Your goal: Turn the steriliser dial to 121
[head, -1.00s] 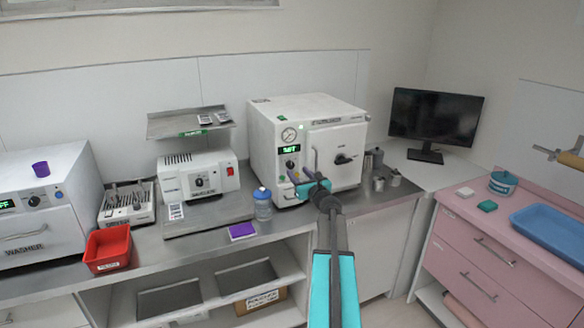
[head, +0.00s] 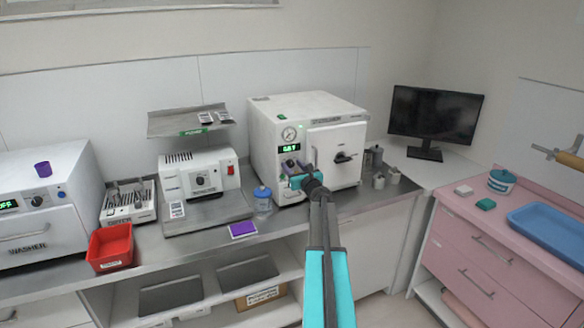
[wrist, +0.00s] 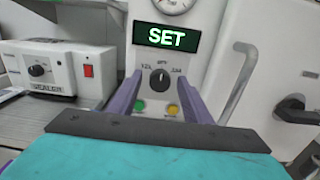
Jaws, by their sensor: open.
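The steriliser (head: 322,145) is a white box on the bench, with a gauge and a lit green display on its front. In the wrist view its display (wrist: 167,38) reads SET. Below it is the black dial (wrist: 160,78), with small labels to its upper left, top and upper right; its pointer seems to be up, but is too small to be sure. My gripper (wrist: 160,86) is open, with one purple finger on each side of the dial; I cannot tell if they touch it. In the head view my gripper (head: 300,172) is before the panel and partly hides the dial.
Green and yellow buttons (wrist: 156,108) lie below the dial, between the fingers. The steriliser's door handle (wrist: 240,80) is to the right. A blue-capped bottle (head: 263,200) stands left of the steriliser, and metal pots (head: 385,177) to its right.

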